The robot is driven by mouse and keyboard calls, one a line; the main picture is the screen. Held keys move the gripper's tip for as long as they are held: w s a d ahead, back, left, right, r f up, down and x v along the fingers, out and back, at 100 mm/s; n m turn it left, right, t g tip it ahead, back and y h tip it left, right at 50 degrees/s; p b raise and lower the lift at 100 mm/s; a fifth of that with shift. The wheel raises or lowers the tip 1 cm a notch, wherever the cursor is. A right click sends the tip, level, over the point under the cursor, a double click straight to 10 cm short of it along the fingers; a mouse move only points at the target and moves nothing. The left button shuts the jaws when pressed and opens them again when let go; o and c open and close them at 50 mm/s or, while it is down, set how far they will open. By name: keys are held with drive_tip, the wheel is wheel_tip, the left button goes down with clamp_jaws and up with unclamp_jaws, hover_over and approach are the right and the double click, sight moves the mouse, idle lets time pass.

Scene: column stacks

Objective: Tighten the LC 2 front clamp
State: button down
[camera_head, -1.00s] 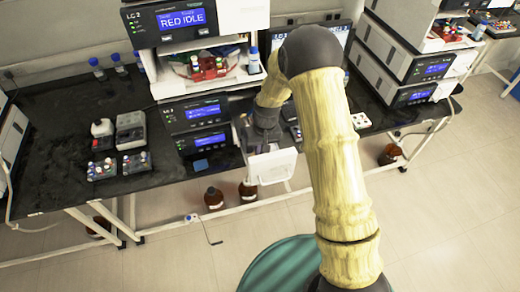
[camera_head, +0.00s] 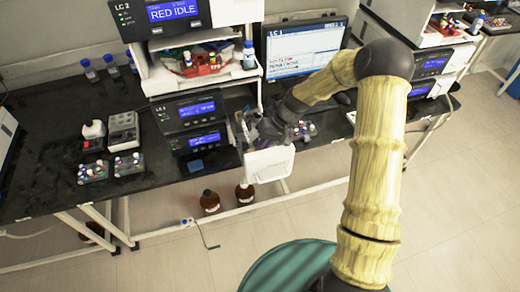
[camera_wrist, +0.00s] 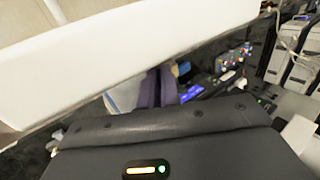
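The LC 2 stack (camera_head: 160,40) stands on the black bench at the left of centre, with its screen reading RED IDLE. My gripper (camera_head: 262,130) is at the right side of its lower modules, just behind a white panel (camera_head: 268,163) with a clear or pale part (camera_head: 243,128) beside it. In the wrist view, the white panel (camera_wrist: 130,50) fills the upper left, close to my gripper. Purple-grey shapes (camera_wrist: 157,88) show between panel and wrist; I cannot tell whether they are fingers. The front clamp cannot be made out, and my fingertips are hidden.
A blue-capped bottle (camera_head: 249,56) stands by the open shelf with red and coloured parts (camera_head: 200,62). The LC 1 monitor (camera_head: 305,50) is behind my arm. Vial racks (camera_head: 129,164) sit at the left. Brown bottles (camera_head: 210,201) stand on the floor below.

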drive_tip(key=shift+w+d+f+g+y+b, duration=0.15)
drive_tip(key=shift+d+f+y+b, duration=0.1)
drive_tip(key=shift+y+b, duration=0.35)
drive_tip(key=shift+w+d+f+g+y+b, duration=0.15)
drive_tip(key=shift+d+y+b, duration=0.15)
drive_tip(key=shift+y, duration=0.4)
drive_tip(key=shift+s, duration=0.1)
drive_tip(key=c, duration=1.6)
unclamp_jaws()
drive_tip(key=b+v, duration=0.4)
drive_tip(key=v, duration=1.3)
drive_tip(key=shift+d, duration=0.25)
